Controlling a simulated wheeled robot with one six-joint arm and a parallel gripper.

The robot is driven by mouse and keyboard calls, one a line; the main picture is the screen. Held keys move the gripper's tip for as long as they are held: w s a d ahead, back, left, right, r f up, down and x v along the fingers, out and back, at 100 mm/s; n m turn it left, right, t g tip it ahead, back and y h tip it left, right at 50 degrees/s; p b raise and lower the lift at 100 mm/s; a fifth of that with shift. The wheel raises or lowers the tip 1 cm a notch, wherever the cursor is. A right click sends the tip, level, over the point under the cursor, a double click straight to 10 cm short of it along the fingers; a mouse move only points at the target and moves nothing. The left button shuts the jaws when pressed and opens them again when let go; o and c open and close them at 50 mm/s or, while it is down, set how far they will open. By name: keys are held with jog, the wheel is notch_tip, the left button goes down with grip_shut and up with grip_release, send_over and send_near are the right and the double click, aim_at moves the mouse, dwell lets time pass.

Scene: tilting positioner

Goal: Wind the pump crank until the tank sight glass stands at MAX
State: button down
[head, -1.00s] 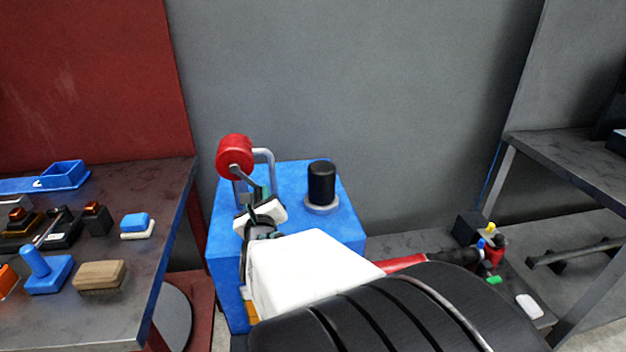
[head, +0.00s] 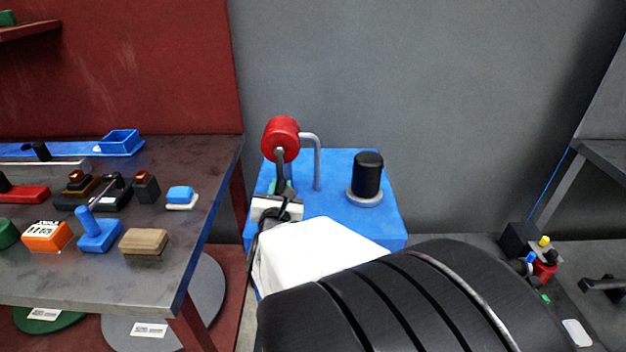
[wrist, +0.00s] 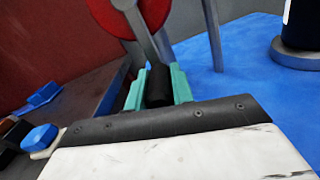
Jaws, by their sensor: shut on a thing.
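The pump crank has a red round hub (head: 281,138) on a bent grey pipe above the blue tank box (head: 335,215). Its grey arm (head: 280,165) points down from the hub. In the wrist view, the crank arm (wrist: 146,38) runs down to a black handle (wrist: 159,88). My gripper (head: 284,190) is below the hub; its teal fingers stand on both sides of the handle in the wrist view (wrist: 157,90), shut on it. I cannot make out a sight glass or MAX mark; my white and black arm hides much of the box's front.
A black cylinder (head: 368,175) stands on a grey flange on the box top, right of the crank. A dark workbench (head: 100,275) with several small tools and blocks is close at left. A grey wall is behind. A lower dark bench with small parts is at right.

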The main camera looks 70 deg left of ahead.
jog(key=shift+w+r, duration=0.15)
jog(key=shift+r, duration=0.1)
jog(key=c, duration=1.2)
grip_release()
jog(key=shift+f, duration=0.1)
